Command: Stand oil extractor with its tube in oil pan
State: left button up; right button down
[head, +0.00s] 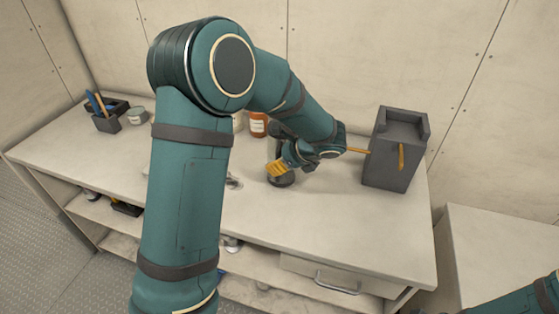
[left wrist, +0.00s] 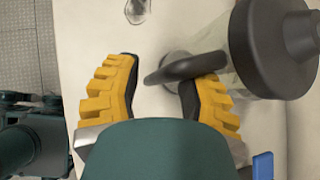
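My left gripper (head: 276,168) is low over the middle of the bench, fingers pointing down. In the left wrist view its yellow fingers (left wrist: 157,80) are spread apart. A dark loop handle (left wrist: 185,67) lies between and beyond the fingertips, overlapping the right one; I cannot tell whether they touch. The handle adjoins a large dark cap (left wrist: 272,45) on a translucent body, likely the oil extractor. In the head view a dark round base (head: 283,181) shows under the gripper; the rest is hidden by my arm. I cannot make out the tube or oil pan clearly. My right gripper is out of view.
A tall grey box (head: 387,165) with orange rods stands at the bench's right end. An orange jar (head: 258,125) is behind my arm. A tool caddy (head: 106,120) and a small can (head: 137,116) stand at left. The bench front right (head: 350,228) is clear.

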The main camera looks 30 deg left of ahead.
pick_arm(q)
jog(key=shift+f, duration=0.1)
jog(key=v, duration=1.2)
dwell(0.4)
